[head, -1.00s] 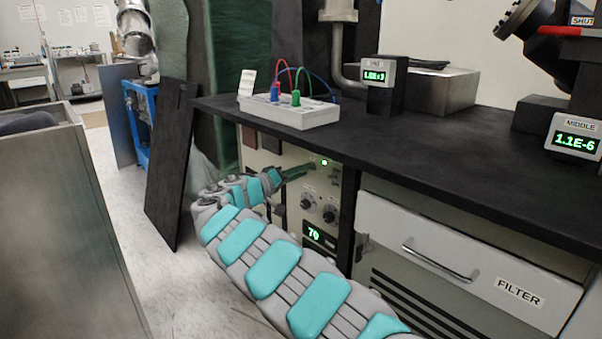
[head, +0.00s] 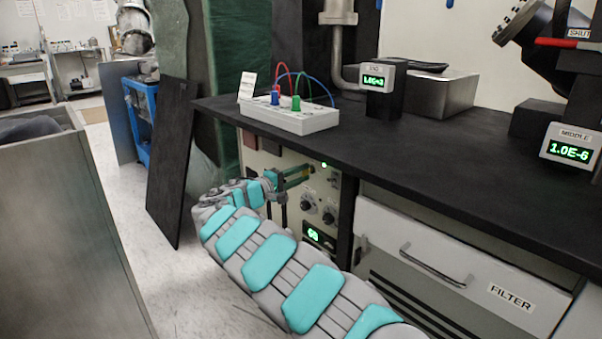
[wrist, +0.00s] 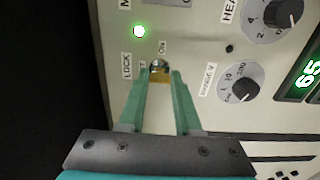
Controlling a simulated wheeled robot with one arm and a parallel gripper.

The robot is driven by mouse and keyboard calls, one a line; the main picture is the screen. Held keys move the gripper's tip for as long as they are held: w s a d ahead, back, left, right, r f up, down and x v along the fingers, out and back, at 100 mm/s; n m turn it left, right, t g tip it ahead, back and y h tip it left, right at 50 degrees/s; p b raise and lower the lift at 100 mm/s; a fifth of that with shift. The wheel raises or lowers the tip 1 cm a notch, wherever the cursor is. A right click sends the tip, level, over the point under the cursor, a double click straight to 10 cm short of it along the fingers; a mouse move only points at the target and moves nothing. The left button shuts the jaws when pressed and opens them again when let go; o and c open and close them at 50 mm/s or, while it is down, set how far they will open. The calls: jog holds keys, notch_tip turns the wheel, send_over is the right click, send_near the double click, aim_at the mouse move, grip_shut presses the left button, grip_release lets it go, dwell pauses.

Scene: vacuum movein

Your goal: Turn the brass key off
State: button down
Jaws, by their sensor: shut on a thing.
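The brass key (wrist: 160,78) sits in a round metal lock on the grey panel, by the labels LOCK and ON. In the wrist view, the two green fingers of my gripper (wrist: 160,75) are shut on the key, one on each side, and partly hide it. The label on the left of the lock is partly covered by a finger. In the head view, my gripper (head: 298,173) reaches the panel (head: 318,180) under the bench top, and the key is too small to make out. A green light (wrist: 139,31) is lit near the lock.
Two dial knobs (wrist: 284,13) (wrist: 245,89) and a green-lit display (wrist: 305,82) reading 65 lie right of the lock. A FILTER drawer (head: 460,255) is to the right, and a dark board (head: 170,165) leans at left.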

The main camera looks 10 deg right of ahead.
jog(key=shift+a, duration=0.1)
dwell(0.3)
jog(key=c, duration=0.6)
grip_release()
jog(key=v, duration=0.7)
jog(key=shift+s+a+b, duration=0.2)
jog(key=shift+a+b, duration=0.05)
jog(key=shift+b, duration=0.15)
jog(key=shift+a, duration=0.1)
